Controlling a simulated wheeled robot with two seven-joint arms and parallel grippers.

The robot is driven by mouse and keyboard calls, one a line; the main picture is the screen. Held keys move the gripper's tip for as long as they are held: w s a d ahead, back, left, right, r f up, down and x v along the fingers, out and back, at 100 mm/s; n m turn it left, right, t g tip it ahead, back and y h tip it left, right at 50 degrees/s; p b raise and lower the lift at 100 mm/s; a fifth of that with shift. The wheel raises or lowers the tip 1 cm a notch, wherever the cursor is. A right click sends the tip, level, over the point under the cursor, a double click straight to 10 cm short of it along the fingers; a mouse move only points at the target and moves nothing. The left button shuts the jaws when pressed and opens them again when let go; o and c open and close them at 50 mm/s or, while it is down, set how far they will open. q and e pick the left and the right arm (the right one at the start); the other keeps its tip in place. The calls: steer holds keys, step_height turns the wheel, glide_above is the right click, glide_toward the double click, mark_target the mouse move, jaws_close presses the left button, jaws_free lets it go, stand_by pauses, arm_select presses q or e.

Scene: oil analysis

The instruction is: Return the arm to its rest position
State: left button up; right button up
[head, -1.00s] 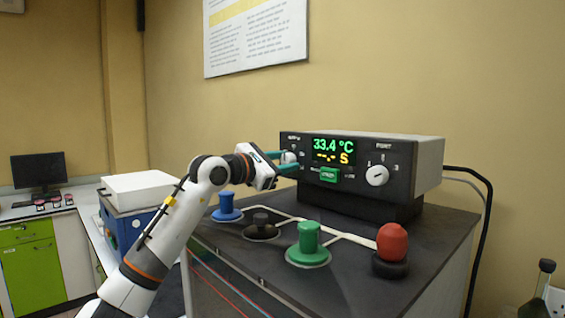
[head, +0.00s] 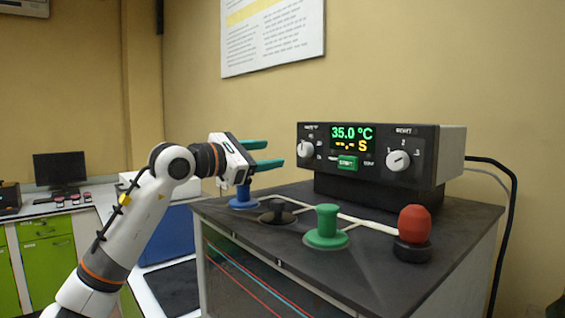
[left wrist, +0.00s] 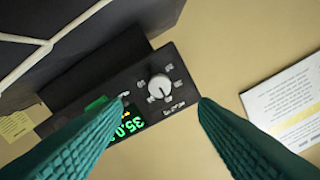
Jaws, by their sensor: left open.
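My left gripper (head: 272,154) is open and empty, with green fingers pointing right toward the black control box (head: 437,155). A clear gap lies between the fingertips and the box's left side. The box's display (head: 352,138) reads 35.0 °C in green, with dashes and an S in yellow below. A white knob (head: 306,149) is left of the display and another white knob (head: 398,161) is right of it. A green button (head: 347,162) is under the display. In the left wrist view, the two fingers (left wrist: 162,102) are spread, with a white knob (left wrist: 159,86) seen between them. My right gripper is not in view.
The dark bench top (head: 375,262) holds a blue plug (head: 243,198) below my gripper, a black plug (head: 277,212), a green plug (head: 327,228) and a red knob (head: 413,224). A monitor (head: 60,170) stands far left. Black cables (head: 513,200) hang at the right.

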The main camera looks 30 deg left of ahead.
arm_select(q)
steer(key=shift+v, duration=0.9)
